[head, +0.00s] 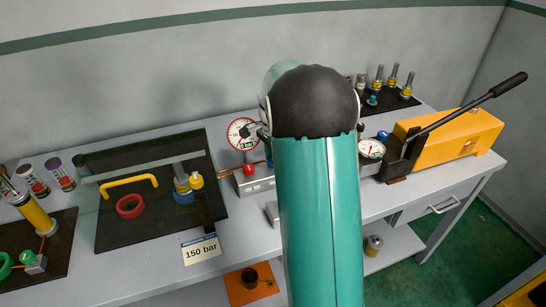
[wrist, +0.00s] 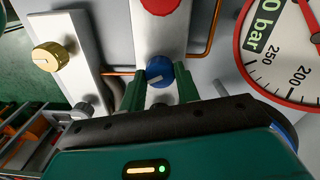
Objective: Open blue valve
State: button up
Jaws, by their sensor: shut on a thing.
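The blue valve (wrist: 159,71) is a round knob with a pale pointer mark, on a light metal block in the wrist view. My gripper (wrist: 160,80) has its two green fingers on either side of the knob and is shut on it. A red knob (wrist: 160,5) sits just above it on the same block.
In the wrist view a gold knob (wrist: 47,56) is at the left and a pressure gauge (wrist: 285,50) at the right. In the head view a yellow pump (head: 450,138) with a black lever stands at the right. A "150 bar" card (head: 201,250) lies at the front edge.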

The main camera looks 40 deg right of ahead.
jog(key=n, duration=0.5)
jog(key=shift+r+n, duration=0.1)
jog(key=shift+n, duration=0.2)
jog(key=n, duration=0.5)
jog(key=shift+n, duration=0.3)
jog(key=o, duration=1)
notch_tip(320, 180, up, 14)
jog(key=shift+f, duration=0.15)
dwell(0.4)
